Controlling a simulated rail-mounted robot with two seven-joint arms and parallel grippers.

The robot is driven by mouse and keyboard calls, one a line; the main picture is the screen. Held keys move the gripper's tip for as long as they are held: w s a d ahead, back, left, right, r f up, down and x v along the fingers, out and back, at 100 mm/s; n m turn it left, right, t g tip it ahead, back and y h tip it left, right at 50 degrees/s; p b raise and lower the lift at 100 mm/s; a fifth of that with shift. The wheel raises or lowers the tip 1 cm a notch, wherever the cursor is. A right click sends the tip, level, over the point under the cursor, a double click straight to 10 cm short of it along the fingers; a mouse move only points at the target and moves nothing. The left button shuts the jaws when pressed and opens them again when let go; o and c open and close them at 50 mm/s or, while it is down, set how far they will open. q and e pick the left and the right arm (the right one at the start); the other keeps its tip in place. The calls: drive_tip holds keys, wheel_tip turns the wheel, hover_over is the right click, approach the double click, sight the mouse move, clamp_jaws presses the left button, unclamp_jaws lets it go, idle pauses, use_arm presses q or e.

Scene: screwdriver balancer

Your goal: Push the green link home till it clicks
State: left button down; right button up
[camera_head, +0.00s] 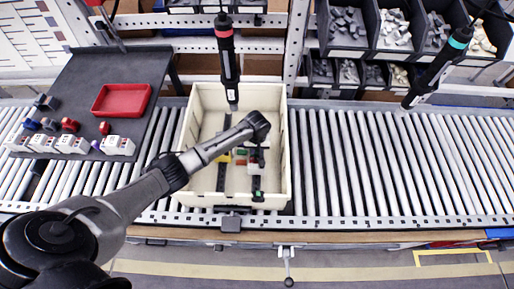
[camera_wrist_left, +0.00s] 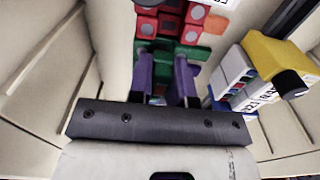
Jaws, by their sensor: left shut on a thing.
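My left gripper (camera_wrist_left: 163,84) is inside the cream bin, its two purple fingers shut on the green link (camera_wrist_left: 160,46) in the left wrist view. The link's green body shows between and just beyond the fingertips. Red blocks (camera_wrist_left: 171,17) with round grey faces stand right beyond it, close against the green. How deep the link sits is hidden by the fingers. In the head view my left arm reaches over the bin, and the small parts under its wrist are too small to tell apart. My right gripper does not show.
The cream bin (camera_head: 187,140) stands on a roller conveyor (camera_head: 370,160). A yellow and blue-white part (camera_wrist_left: 265,62) lies right of the fingers. A red-banded screwdriver (camera_head: 227,55) hangs over the bin's back; a teal-banded one (camera_head: 437,70) hangs right. A red tray (camera_head: 121,99) is left.

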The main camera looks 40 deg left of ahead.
use_arm(q)
drive_tip(key=shift+f, duration=0.35)
